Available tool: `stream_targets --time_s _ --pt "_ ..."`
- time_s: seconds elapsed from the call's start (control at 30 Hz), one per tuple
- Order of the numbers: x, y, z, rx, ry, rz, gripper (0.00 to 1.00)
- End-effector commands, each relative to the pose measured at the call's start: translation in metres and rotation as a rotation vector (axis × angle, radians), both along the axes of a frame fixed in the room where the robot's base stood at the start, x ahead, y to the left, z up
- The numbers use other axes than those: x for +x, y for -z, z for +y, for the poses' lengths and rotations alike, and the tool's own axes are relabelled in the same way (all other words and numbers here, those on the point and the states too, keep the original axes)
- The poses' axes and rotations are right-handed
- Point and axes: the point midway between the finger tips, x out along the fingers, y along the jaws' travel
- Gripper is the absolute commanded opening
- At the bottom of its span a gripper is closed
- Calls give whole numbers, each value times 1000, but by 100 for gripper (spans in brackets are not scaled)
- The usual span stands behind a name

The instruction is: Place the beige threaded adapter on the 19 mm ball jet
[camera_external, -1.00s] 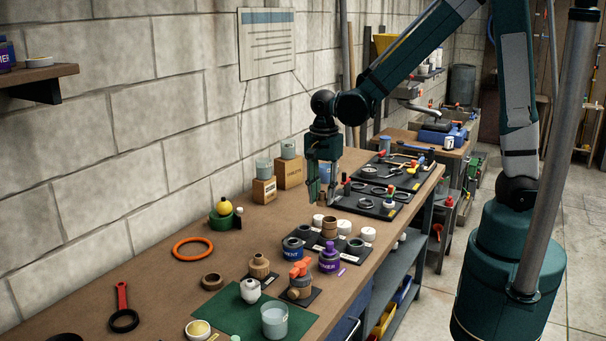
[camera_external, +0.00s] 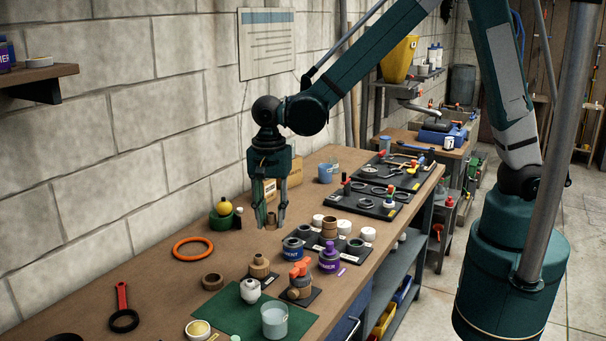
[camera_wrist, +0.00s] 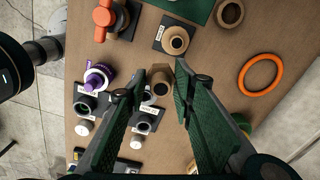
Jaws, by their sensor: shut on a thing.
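My gripper (camera_external: 270,222) hangs over the bench, pointing down, its green-faced fingers shut on a small beige-brown threaded adapter (camera_external: 271,218). In the wrist view the adapter (camera_wrist: 160,83) sits between the fingertips, its dark bore facing the camera. A beige stepped fitting (camera_external: 259,266) stands upright on a small black labelled plate nearer the front; it also shows in the wrist view (camera_wrist: 175,40). It may be the 19 mm ball jet, but its label is too small to read. The held adapter is apart from it.
An orange ring (camera_external: 193,249) and a brown ring (camera_external: 212,281) lie left. A purple-capped bottle (camera_external: 329,258) and an orange-handled valve (camera_external: 299,281) stand right of the fitting. A white fitting (camera_external: 250,291) and a clear cup (camera_external: 275,320) stand on a green mat. Cardboard boxes are behind my gripper.

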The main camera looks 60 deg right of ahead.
Motion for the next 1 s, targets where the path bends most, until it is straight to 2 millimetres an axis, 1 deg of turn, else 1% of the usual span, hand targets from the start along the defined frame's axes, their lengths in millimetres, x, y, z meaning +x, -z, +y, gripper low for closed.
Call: stream_targets --time_s 0.03,0.3,0.4,0.5,0.6,0.7,1.0 --pt "-1 -2 15 0 -18 0 13" --pt "-10 -4 84 0 -99 0 13" --pt "-15 -5 105 0 -123 0 13" --pt "-19 -5 122 0 -142 0 13" --pt "-22 -5 134 0 -156 0 13" --pt "-24 -5 140 0 -163 0 13" --pt "-25 -5 143 0 -166 0 13"
